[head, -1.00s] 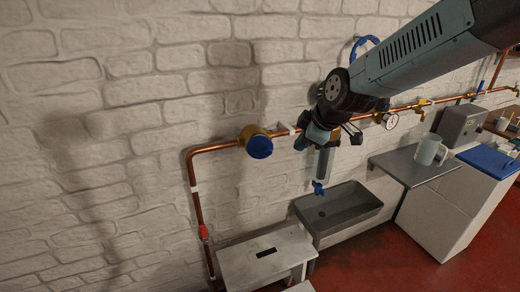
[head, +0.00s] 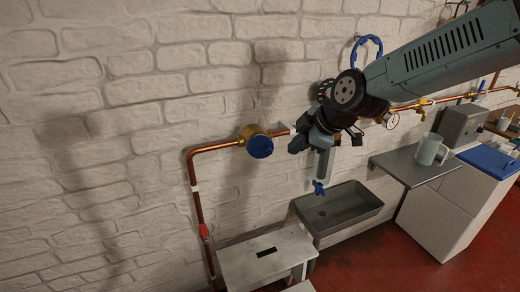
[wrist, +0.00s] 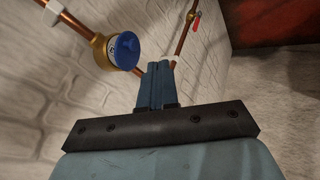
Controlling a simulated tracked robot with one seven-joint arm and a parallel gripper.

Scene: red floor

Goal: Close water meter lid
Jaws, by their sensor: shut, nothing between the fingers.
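The water meter (head: 248,134) is a round brass body on the copper pipe along the wall, with a blue lid (head: 261,147) at its front. In the wrist view the meter (wrist: 98,52) is at upper left, and the blue lid (wrist: 126,50) stands at its side with a sliver of pale dial showing between them. The lid looks partly open, but its exact angle is hard to tell. My gripper (head: 293,146) is to the right of the meter, apart from the lid. In the wrist view my gripper (wrist: 156,66) has its fingers together and empty, near the lid's lower right.
The copper pipe (head: 198,205) bends down the white brick wall, with a red valve handle (head: 204,231) low on it. A grey sink (head: 340,208) and a pale stool (head: 268,258) stand below. A shelf with a mug (head: 428,150) is at right. A blue ring (head: 368,48) hangs behind my arm.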

